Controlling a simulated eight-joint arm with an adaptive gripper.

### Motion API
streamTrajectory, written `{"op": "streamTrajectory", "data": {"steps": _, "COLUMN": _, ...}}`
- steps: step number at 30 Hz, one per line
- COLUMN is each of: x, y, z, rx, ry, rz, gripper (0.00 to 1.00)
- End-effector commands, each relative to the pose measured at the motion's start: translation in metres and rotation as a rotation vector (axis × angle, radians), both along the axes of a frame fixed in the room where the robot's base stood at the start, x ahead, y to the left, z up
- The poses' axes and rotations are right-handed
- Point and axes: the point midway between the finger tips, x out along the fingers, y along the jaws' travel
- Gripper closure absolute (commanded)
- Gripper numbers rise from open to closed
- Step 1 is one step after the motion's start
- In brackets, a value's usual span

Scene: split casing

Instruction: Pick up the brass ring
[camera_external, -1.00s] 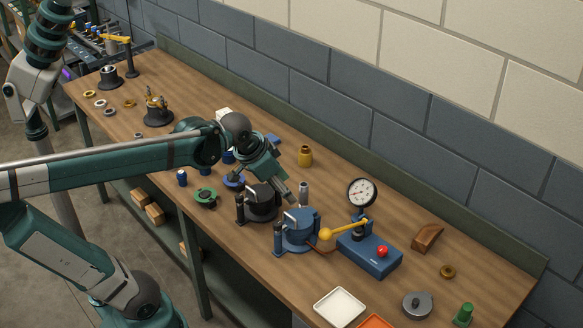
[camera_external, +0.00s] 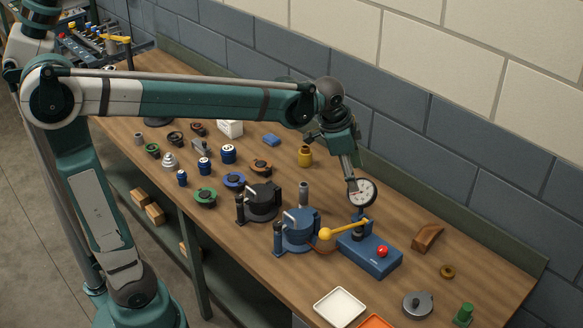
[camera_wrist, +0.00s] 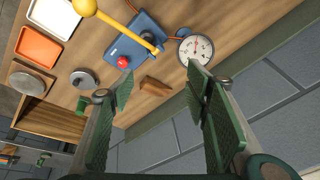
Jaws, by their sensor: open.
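A small brass-coloured ring (camera_external: 447,272) lies flat on the right part of the bench, in front of a brown wedge (camera_external: 428,237). My gripper (camera_external: 351,188) is above the bench near the dial gauge, well to the left of the ring and apart from it. In the wrist view my gripper (camera_wrist: 160,77) is open with nothing between its fingers. I cannot make out the ring in the wrist view; the left finger may cover it.
A grey disc (camera_external: 417,305), a green part (camera_external: 463,315) and a white tray (camera_external: 340,307) lie near the ring. The wall runs behind the bench.

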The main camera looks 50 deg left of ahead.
Motion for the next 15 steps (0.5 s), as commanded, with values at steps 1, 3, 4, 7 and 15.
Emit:
{"op": "streamTrajectory", "data": {"steps": 1, "x": 0.009, "y": -0.009, "z": 0.003, "rx": 0.006, "ry": 0.007, "rz": -0.022, "gripper": 0.53}}
{"op": "streamTrajectory", "data": {"steps": 3, "x": 0.018, "y": -0.02, "z": 0.003, "rx": 0.017, "ry": 0.019, "rz": -0.055, "gripper": 0.53}}
{"op": "streamTrajectory", "data": {"steps": 4, "x": 0.022, "y": -0.025, "z": 0.002, "rx": 0.02, "ry": 0.022, "rz": -0.069, "gripper": 0.53}}
{"op": "streamTrajectory", "data": {"steps": 7, "x": 0.035, "y": -0.04, "z": 0.001, "rx": 0.034, "ry": 0.037, "rz": -0.116, "gripper": 0.53}}
{"op": "streamTrajectory", "data": {"steps": 15, "x": 0.068, "y": -0.087, "z": -0.007, "rx": 0.071, "ry": 0.077, "rz": -0.242, "gripper": 0.53}}
